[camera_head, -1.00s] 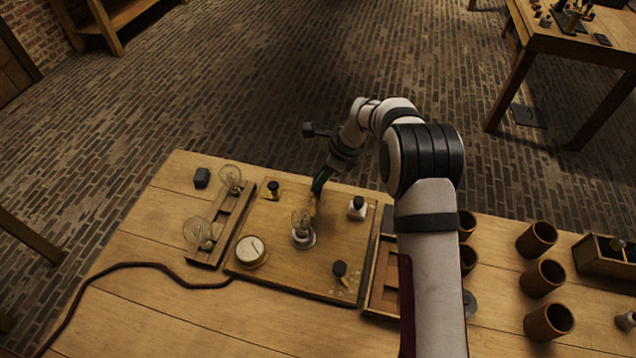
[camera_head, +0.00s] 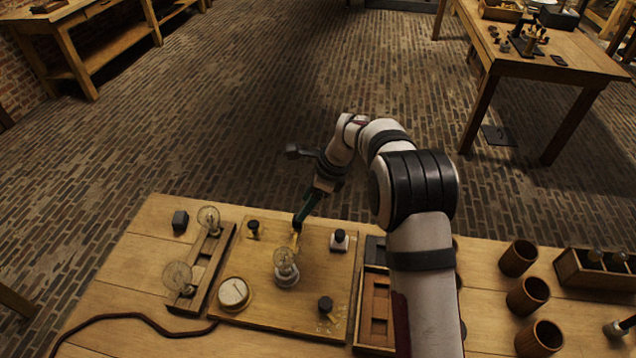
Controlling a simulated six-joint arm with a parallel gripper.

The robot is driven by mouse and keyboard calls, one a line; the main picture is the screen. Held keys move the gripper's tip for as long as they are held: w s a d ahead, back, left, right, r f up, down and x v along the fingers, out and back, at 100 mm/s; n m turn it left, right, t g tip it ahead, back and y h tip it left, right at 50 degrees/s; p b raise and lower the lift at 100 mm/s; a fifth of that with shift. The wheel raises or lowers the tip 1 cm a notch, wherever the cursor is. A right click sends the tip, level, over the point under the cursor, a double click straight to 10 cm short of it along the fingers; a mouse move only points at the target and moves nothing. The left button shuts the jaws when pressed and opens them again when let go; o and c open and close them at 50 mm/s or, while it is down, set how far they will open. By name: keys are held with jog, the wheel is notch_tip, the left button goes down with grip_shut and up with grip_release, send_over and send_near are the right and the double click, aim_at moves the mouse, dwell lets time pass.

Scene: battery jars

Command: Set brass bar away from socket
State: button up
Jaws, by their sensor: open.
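A wooden board (camera_head: 223,312) lies on the bench. A clear bulb (camera_head: 286,260) stands upright in a pale round socket (camera_head: 287,280) at the board's middle. A small brass-coloured piece, seemingly the brass bar (camera_head: 296,240), shows just behind the bulb, at the tip of my gripper (camera_head: 298,224). My gripper points down over the back of the board and is open. The fingers are small in the picture, and I cannot tell whether they touch the bar. The bulb partly hides the bar's lower end.
Black knobs stand at the board's back left (camera_head: 253,229), back right (camera_head: 340,239) and front right (camera_head: 326,306). A round dial (camera_head: 233,292) sits front left. Brown jars (camera_head: 518,258) stand right.

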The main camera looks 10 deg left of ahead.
jog(key=v, duration=1.1)
jog(key=shift+r, duration=0.15)
jog(key=s+d+r+n+h, duration=0.1)
jog(key=s+d+r+n, duration=0.1)
jog(key=s+d+r, duration=0.3)
jog(key=s+d+r+n, duration=0.1)
jog(key=s+d+n, duration=0.15)
jog(key=s, duration=0.55)
jog(key=s+d+f+n, duration=0.1)
jog(key=s+d+n, duration=0.1)
jog(key=s, duration=0.5)
jog(key=s+d+f+n+h, duration=0.1)
jog(key=s+d+f+n, duration=0.1)
jog(key=s, duration=0.5)
jog(key=s+d+f+n, duration=0.1)
jog(key=s+n, duration=0.3)
jog(key=s, duration=0.4)
jog(key=shift+d+f+h, duration=0.25)
jog(key=shift+d+h, duration=0.15)
jog(key=shift+d, duration=0.3)
